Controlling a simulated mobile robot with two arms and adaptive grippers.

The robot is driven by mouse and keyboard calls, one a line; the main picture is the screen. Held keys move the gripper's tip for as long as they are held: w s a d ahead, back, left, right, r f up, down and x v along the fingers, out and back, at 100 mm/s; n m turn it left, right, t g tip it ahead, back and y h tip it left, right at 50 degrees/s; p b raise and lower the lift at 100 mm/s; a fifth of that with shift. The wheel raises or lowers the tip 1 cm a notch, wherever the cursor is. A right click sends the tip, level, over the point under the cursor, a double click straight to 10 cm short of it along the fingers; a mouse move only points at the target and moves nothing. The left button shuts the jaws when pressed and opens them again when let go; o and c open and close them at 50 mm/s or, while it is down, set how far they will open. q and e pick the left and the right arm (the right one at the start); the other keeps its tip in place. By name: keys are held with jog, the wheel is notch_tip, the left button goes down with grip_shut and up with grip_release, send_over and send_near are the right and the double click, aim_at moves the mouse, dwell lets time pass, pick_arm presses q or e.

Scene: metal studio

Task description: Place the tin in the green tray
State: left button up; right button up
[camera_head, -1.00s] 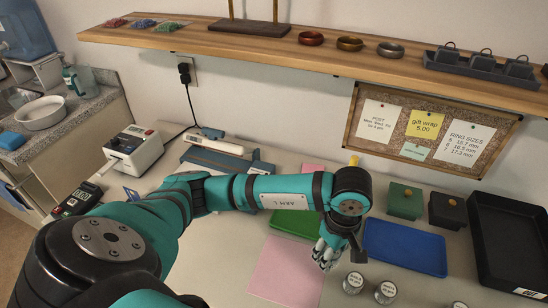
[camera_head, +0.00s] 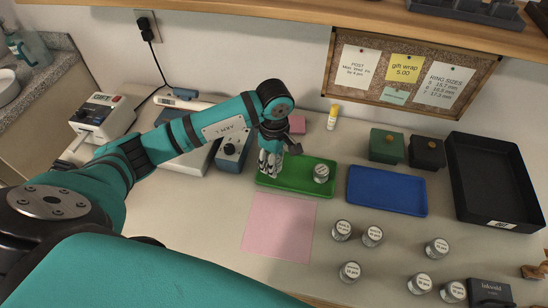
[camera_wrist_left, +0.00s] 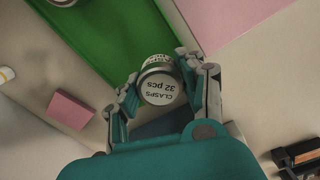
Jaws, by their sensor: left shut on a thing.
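The green tray (camera_head: 297,182) lies behind the pink sheet on the counter. One grey-lidded tin (camera_head: 321,172) stands in its right part; part of a tin also shows at the top edge of the left wrist view (camera_wrist_left: 62,2). My left gripper (camera_head: 269,166) is at the tray's left part, fingers pointing down. In the left wrist view, my left gripper (camera_wrist_left: 162,92) is shut on a tin labelled "CLASPS 32 pcs" (camera_wrist_left: 160,88). The fingers hide this tin in the head view. I cannot tell whether it touches the tray. My right gripper is out of view.
A blue tray (camera_head: 388,191) lies to the right, then a deep black tray (camera_head: 495,178). Several tins, one of them here (camera_head: 342,229), stand in front. A pink block (camera_head: 297,124) and a yellow-capped bottle (camera_head: 333,117) are behind. The pink sheet (camera_head: 279,227) is bare.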

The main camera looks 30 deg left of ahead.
pick_arm(q)
jog(key=shift+w+a, duration=0.4)
jog(key=shift+w, duration=0.4)
jog(key=shift+w+a, duration=0.3)
jog(key=shift+w, duration=0.05)
notch_tip(320, 180, down, 3)
jog(key=shift+s+r+p, duration=0.1)
jog(key=shift+p, duration=0.55)
jog(key=shift+f, duration=0.6)
jog(key=o, duration=0.7)
jog(key=shift+f, duration=0.1)
jog(key=o, duration=0.5)
jog(key=shift+c, duration=0.2)
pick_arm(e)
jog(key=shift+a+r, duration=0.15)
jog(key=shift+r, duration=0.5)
